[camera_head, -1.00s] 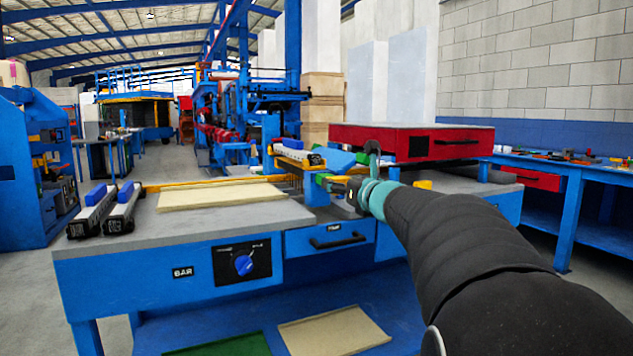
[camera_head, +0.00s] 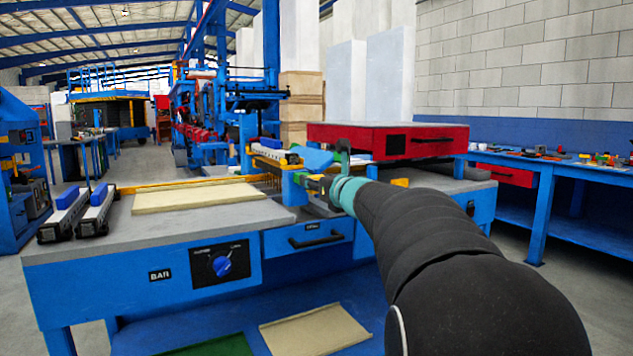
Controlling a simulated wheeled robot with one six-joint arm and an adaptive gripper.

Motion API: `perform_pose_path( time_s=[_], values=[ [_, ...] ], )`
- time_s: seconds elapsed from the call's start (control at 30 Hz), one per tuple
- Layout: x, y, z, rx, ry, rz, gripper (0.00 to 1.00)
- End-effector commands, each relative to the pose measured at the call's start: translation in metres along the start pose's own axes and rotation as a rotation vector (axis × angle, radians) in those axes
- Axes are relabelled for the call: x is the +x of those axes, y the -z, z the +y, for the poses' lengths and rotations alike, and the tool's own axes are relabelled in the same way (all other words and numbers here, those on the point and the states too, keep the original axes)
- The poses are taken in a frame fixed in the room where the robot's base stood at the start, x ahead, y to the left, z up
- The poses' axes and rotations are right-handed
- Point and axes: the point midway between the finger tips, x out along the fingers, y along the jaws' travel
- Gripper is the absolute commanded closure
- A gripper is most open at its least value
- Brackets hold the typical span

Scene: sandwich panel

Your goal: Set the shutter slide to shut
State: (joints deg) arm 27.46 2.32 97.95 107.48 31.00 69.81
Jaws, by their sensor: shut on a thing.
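A dark slide rail with a blue block (camera_head: 275,152) sits at the bench's back middle. Two similar rails with blue blocks lie at the left end, the left one (camera_head: 62,217) and the right one (camera_head: 97,208). I cannot tell which is the shutter slide, or its setting. My gripper (camera_head: 305,180) reaches in from the right, just right of and below the back rail, near a tilted blue part. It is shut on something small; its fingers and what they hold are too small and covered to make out.
The blue bench has a grey top (camera_head: 160,230), a beige panel (camera_head: 195,197), a blue dial (camera_head: 221,265) and a drawer (camera_head: 308,238) in front. A beige sheet (camera_head: 315,328) lies below.

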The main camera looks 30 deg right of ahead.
Motion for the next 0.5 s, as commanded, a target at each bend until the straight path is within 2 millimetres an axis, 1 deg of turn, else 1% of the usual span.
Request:
perform_pose_path(
  time_s=[0.2, 0.3, 0.4, 0.5],
  values=[
    [0.033, 0.000, 0.000, 0.001, -0.002, -0.001, 1.00],
    [0.045, -0.001, 0.000, 0.001, 0.000, -0.001, 1.00],
    [0.051, -0.001, 0.000, 0.001, -0.001, -0.002, 1.00],
    [0.052, -0.002, 0.001, 0.000, -0.001, -0.003, 1.00]
  ],
)
